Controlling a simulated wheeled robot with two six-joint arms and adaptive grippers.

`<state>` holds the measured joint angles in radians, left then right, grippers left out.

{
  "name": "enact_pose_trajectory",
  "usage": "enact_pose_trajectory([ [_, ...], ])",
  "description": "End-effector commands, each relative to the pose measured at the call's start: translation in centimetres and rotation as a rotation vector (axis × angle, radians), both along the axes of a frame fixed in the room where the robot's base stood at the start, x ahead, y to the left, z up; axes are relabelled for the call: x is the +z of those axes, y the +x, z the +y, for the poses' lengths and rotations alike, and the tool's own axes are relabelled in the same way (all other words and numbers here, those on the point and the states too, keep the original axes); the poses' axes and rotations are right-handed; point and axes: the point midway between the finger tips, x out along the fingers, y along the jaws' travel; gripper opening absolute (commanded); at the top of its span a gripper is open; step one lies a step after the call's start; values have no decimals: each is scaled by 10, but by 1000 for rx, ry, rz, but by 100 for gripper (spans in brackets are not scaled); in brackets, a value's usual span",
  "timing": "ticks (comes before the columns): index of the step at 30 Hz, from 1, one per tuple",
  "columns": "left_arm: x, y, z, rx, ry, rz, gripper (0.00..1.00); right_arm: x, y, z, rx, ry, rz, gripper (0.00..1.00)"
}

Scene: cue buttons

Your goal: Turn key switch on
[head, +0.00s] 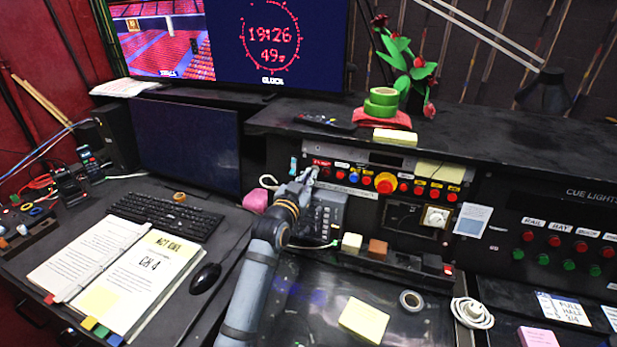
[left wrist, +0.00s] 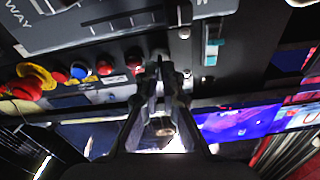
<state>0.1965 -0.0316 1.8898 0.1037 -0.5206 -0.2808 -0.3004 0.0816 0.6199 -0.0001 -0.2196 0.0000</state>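My left gripper (head: 309,175) reaches up to the left end of the button panel (head: 420,203), just left of its row of buttons. In the left wrist view the fingertips (left wrist: 161,66) are close together at the panel face, beside a red button (left wrist: 135,62). A dark narrow shape shows between the fingers there. I cannot tell whether they are closed on it. The key switch is not clearly visible; the fingertips cover that part of the panel. My right gripper is not in view.
A large red button on a yellow base (head: 385,183) and small red and blue buttons lie right of my gripper. A cyan-marked fitting (left wrist: 212,48) is beside the fingers. A phone-like keypad (head: 325,215) stands below. A monitor (head: 187,142) stands left.

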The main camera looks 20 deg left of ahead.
Motion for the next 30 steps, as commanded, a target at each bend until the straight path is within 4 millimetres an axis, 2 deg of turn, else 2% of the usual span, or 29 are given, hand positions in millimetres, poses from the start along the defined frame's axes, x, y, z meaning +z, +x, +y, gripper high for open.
enact_pose_trajectory([
  [8,-1,0,1,-37,249,-6,0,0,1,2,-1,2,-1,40],
  [30,-1,0,1,-141,943,-31,0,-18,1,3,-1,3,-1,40],
])
